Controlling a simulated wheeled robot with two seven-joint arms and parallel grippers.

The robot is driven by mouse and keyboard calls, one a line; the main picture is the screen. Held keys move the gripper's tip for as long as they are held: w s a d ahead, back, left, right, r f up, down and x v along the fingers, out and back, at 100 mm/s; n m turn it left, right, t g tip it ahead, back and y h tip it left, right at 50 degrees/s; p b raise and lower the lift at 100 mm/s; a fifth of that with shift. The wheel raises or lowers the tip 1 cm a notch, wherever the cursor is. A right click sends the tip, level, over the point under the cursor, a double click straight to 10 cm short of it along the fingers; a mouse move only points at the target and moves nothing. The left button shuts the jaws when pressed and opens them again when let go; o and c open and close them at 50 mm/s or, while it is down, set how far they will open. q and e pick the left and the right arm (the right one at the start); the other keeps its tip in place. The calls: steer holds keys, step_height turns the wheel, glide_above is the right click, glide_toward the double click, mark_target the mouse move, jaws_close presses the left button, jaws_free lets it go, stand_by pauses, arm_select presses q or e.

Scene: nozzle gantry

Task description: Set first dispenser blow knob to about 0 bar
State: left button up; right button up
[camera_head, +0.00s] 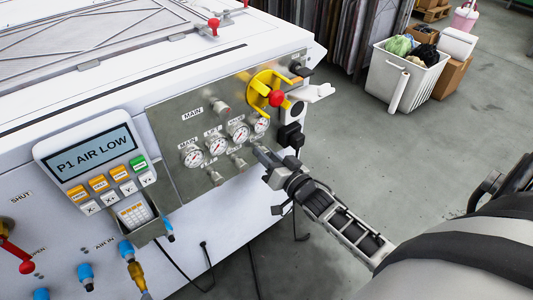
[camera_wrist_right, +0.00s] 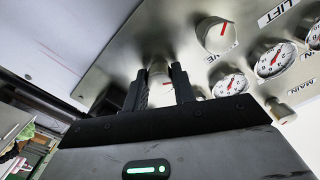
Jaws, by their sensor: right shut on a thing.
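My right gripper (camera_head: 260,150) reaches the grey control panel (camera_head: 175,137) below the rightmost of a row of round gauges. In the right wrist view its two dark fingers (camera_wrist_right: 160,80) are shut around a small pale metal knob (camera_wrist_right: 158,68), one finger on each side. The fingers hide most of this knob in the head view. The rightmost gauge (camera_head: 261,124) stands just above the fingertips; its reading is too small to tell. My left gripper is not in view.
Other gauges (camera_head: 217,146) and small knobs (camera_head: 215,177) sit left of the gripper. A yellow handwheel (camera_head: 263,83) with a red knob (camera_head: 277,98) projects above it. Black connectors (camera_head: 290,135) are close on the right. A keypad display (camera_head: 93,152) reads "P1 AIR LOW".

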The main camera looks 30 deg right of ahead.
steer(key=shift+n+p, duration=0.35)
steer(key=shift+n, duration=0.55)
steer(key=shift+n+p, duration=0.3)
steer(key=shift+n, duration=0.6)
steer(key=n, duration=0.2)
steer(key=shift+n+p, duration=0.35)
steer(key=shift+n, duration=0.95)
steer(key=n, duration=0.3)
steer(key=shift+n, duration=1.8)
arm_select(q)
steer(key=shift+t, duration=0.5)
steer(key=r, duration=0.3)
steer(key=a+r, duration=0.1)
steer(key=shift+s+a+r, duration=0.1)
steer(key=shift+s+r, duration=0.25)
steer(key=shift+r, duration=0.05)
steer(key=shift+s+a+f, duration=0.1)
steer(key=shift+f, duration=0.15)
arm_select(e)
steer(key=shift+n, duration=0.3)
steer(key=o, duration=1)
